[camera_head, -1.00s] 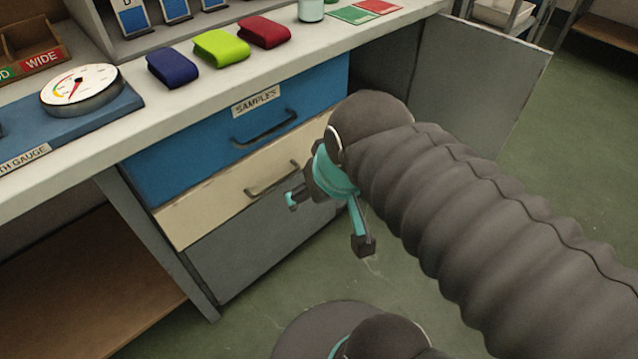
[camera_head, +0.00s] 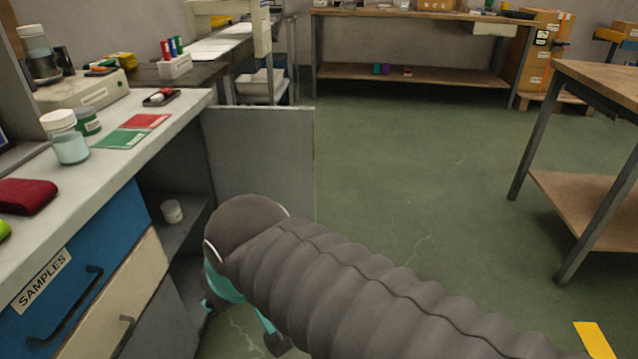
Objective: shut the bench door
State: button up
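The bench door (camera_head: 262,160) is a plain grey panel. It stands open, swung out from the far end of the bench (camera_head: 172,118), and the cupboard (camera_head: 180,205) beside the drawers is exposed. A small white-lidded jar (camera_head: 172,211) stands on the shelf inside. My gripper (camera_head: 240,325) is low in front of the cupboard and drawers, on the near side of the door and apart from it. My arm hides much of it and the door's lower part. Its teal and dark fingers look spread, with nothing seen between them.
The blue SAMPLES drawer (camera_head: 75,270) and cream drawer (camera_head: 125,300) look shut. Jars and red and green cards (camera_head: 122,139) lie on the bench top. Green floor (camera_head: 400,190) is clear right of the door. A wooden table (camera_head: 590,90) stands at the right.

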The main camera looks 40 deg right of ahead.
aim_at(268, 152)
jog(key=z, duration=1.9)
jog(key=i, duration=3.45)
jog(key=u, duration=3)
